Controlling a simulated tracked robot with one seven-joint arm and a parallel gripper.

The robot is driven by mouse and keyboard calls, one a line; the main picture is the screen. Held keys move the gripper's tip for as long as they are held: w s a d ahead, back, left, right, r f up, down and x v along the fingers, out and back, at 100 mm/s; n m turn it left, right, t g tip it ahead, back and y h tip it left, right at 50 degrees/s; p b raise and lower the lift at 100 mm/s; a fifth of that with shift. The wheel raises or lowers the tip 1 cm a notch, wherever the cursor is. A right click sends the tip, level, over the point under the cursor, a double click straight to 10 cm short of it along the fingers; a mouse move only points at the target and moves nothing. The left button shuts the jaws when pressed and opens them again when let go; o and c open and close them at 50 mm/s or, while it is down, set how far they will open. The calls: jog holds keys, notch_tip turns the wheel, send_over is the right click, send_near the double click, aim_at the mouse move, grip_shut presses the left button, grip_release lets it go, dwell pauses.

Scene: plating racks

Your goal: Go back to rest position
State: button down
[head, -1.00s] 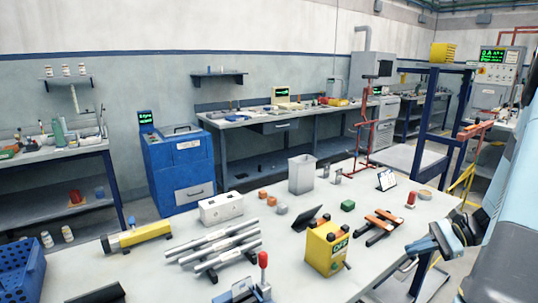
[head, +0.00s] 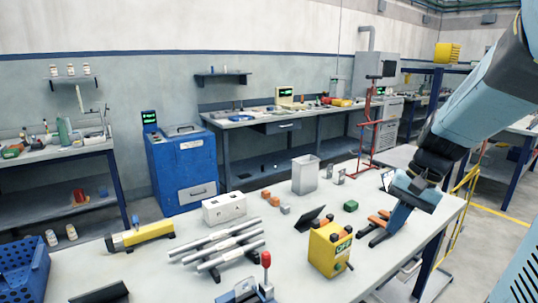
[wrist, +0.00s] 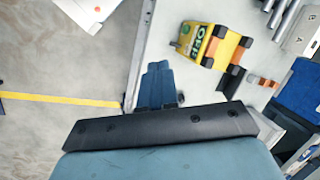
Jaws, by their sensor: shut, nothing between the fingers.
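My gripper (head: 393,228) is shut and empty. In the head view it hangs at the right end of the white worktable (head: 150,275), pointing down, and overlaps part of an orange and black tool (head: 378,222). I cannot tell whether it touches that tool. In the wrist view my closed blue fingers (wrist: 158,68) show near the table's edge. A yellow box (head: 328,250) with black knobs and a green label stands left of my gripper; it also shows in the wrist view (wrist: 217,47).
The table also holds metal rods (head: 225,246), a white box (head: 224,208), a metal bin (head: 305,174), a red-handled clamp (head: 266,270) and a blue crate (head: 22,266). Open floor (wrist: 60,55) lies beyond the table's edge. A blue cabinet (head: 182,170) stands behind.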

jog(key=s+a+r+n+t+h, duration=0.3)
jog(key=s+a+r+n+t, duration=0.1)
jog(key=s+r, duration=0.4)
jog(key=shift+r+n+t+h, duration=0.25)
jog(key=shift+n+t+h, duration=0.05)
jog(key=shift+n+t, duration=0.45)
